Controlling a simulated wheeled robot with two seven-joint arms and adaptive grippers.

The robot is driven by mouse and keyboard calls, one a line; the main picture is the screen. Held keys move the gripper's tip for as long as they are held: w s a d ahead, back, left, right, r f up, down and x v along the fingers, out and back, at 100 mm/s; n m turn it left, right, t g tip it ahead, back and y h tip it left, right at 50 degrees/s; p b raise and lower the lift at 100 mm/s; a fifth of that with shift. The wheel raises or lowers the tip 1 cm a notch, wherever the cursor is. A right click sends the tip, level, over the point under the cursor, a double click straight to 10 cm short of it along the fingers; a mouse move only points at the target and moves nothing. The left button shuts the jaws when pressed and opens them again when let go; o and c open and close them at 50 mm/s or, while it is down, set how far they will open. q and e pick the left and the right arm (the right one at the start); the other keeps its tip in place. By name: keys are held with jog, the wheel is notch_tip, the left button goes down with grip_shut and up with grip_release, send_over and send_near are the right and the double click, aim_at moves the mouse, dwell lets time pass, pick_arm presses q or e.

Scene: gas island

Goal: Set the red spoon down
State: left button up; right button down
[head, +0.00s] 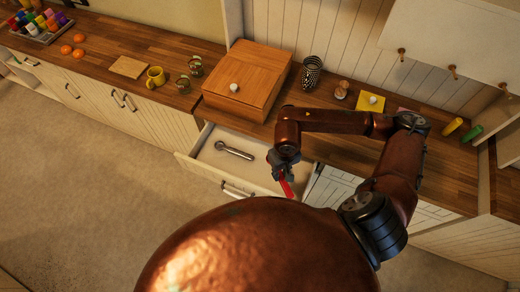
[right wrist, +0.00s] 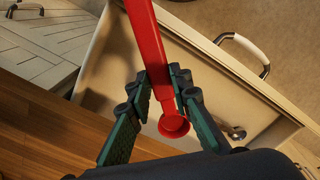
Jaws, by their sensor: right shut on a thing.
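The red spoon (head: 287,188) hangs from my right gripper (head: 281,170) in the head view, over the right end of an open drawer (head: 219,159). In the right wrist view the spoon (right wrist: 154,55) runs from the top edge down between the green-padded fingers of my right gripper (right wrist: 162,95), which is shut on it. Its small round cup end (right wrist: 173,125) shows just below the fingers. The drawer (right wrist: 123,65) lies beneath it. My left gripper is not in view.
A metal spoon-like utensil (head: 234,150) lies in the drawer, with bare floor around it. A wooden box (head: 248,80) stands on the counter behind. A yellow mug (head: 155,77), a cutting board (head: 128,67) and a patterned cup (head: 312,72) are also on the counter.

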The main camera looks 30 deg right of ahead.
jog(key=shift+s+d+f, duration=0.25)
jog(key=shift+s+f, duration=0.1)
jog(key=shift+s, duration=0.2)
jog(key=shift+s+d+f, duration=0.2)
jog(key=shift+s+f, duration=0.15)
jog(key=shift+s, duration=0.15)
jog(key=shift+d+f, duration=0.1)
jog(key=shift+f, duration=0.1)
jog(key=w+f+b, duration=0.1)
jog(key=w+f, duration=0.2)
jog(key=w, duration=0.1)
jog(key=w+f+b, duration=0.2)
jog(key=w+f, duration=0.1)
jog(key=w, duration=0.1)
jog(key=w+d+f+b, duration=0.1)
jog(key=w+f, duration=0.2)
jog(key=w, duration=0.1)
jog(key=shift+w+b, duration=0.35)
jog(key=shift+w, duration=0.05)
jog(key=shift+w+f, duration=0.15)
jog(key=f+b, duration=0.1)
jog(key=f, duration=0.2)
jog(key=shift+w+f, duration=0.2)
jog(key=shift+f, duration=0.1)
